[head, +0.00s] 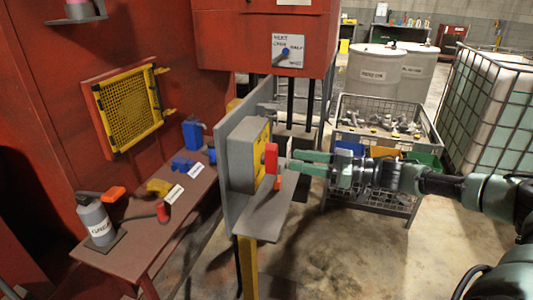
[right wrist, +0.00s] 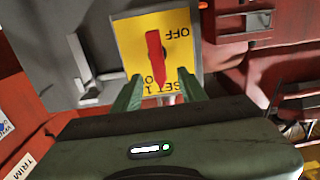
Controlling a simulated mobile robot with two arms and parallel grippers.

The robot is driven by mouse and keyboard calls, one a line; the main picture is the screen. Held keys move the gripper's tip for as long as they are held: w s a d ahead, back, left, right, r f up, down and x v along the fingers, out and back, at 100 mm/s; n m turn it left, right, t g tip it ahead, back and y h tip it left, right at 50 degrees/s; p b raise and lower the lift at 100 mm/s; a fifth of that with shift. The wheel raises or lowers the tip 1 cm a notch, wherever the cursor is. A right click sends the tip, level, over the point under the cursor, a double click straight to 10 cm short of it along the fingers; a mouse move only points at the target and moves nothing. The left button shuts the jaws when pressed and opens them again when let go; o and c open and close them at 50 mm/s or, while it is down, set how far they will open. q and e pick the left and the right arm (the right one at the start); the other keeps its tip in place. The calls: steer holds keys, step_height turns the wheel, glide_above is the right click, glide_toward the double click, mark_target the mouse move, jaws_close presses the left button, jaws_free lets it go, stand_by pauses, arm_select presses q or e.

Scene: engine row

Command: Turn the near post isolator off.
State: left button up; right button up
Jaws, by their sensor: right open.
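The near post isolator (head: 248,155) is a grey box with a yellow front on a grey panel on a yellow post. Its red handle (head: 271,158) also shows in the right wrist view (right wrist: 155,58), upright in the picture across the yellow plate (right wrist: 128,42). Upside-down lettering reads OFF at the plate's upper right; other lettering at its lower edge is partly hidden. My right gripper (head: 290,162) is open in front of the plate. In the wrist view its green fingertips (right wrist: 160,82) are either side of the handle's lower end; contact cannot be told. My left gripper is not in view.
A grey shelf (head: 265,224) juts out below the isolator. A red bench (head: 140,232) with a grey bottle (head: 96,222) stands left. A wire crate (head: 375,190) of parts stands behind my right arm. A red cabinet with a dial (head: 285,52) hangs above.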

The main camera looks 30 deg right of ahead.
mark_target(277, 156)
steer(key=p+x, duration=0.2)
steer(key=x, duration=0.3)
steer(key=shift+w+a+r, duration=0.1)
steer(key=shift+w+r, duration=0.05)
steer(key=shift+w, duration=0.05)
steer(key=shift+w+a, duration=0.35)
steer(key=shift+w, duration=0.05)
steer(key=shift+f, duration=0.2)
jaws_close()
